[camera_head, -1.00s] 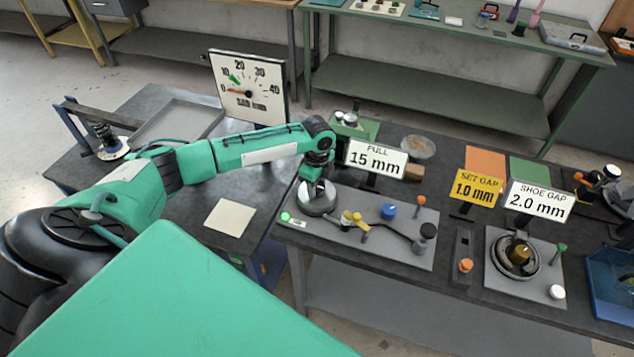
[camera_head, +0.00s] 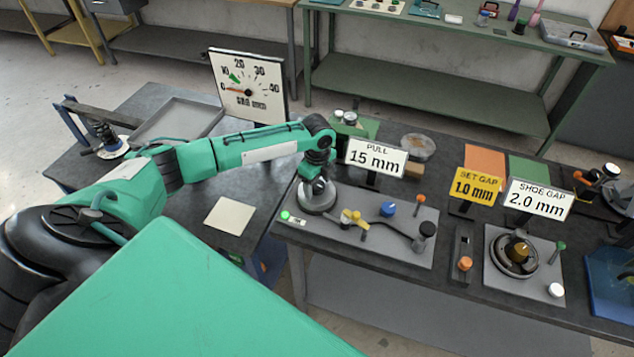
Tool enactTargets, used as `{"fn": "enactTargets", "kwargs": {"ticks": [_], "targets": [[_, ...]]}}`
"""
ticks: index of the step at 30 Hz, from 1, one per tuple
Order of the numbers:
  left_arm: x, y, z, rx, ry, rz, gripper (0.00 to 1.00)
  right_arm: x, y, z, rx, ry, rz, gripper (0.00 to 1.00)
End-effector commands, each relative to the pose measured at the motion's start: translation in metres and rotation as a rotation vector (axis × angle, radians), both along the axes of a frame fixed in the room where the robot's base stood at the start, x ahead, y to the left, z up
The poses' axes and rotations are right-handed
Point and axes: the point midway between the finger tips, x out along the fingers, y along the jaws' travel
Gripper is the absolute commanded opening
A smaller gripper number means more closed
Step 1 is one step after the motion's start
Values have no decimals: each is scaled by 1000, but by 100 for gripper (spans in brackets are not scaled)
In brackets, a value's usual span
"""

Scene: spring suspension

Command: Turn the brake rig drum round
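My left gripper (camera_head: 316,188) points down at a round grey drum-like part (camera_head: 316,204) at the left end of a grey rig plate (camera_head: 392,252). Its fingertips are at or just above this part; contact and finger opening are too small to make out. The plate also carries a yellow part (camera_head: 350,217), a blue knob (camera_head: 388,209) and a lever with a black knob (camera_head: 427,229). On a second plate (camera_head: 495,279), by the "SHOE GAP 2.0 mm" sign (camera_head: 540,199), sits a dark round drum (camera_head: 512,263) with a brass centre. My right gripper is out of view.
A "PULL 15 mm" sign (camera_head: 375,158) stands right of my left gripper. A "SET GAP 1.0 mm" sign (camera_head: 477,187) and an orange-knobbed part (camera_head: 465,264) stand between the plates. A dial (camera_head: 248,86) stands behind my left forearm. A blue tray (camera_head: 611,285) is at right.

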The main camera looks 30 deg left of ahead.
Motion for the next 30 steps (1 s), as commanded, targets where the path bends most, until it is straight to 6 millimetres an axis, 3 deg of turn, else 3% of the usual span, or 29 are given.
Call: {"fn": "enactTargets", "kwargs": {"ticks": [11, 24, 30], "targets": [[0, 1, 9, 1, 0, 0, 65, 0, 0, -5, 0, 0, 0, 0], [1, 0, 101, 1, -3, 0, 65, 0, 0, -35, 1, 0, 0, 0], [0, 0, 130, 1, -1, 0, 65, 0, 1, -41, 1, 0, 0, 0]]}}
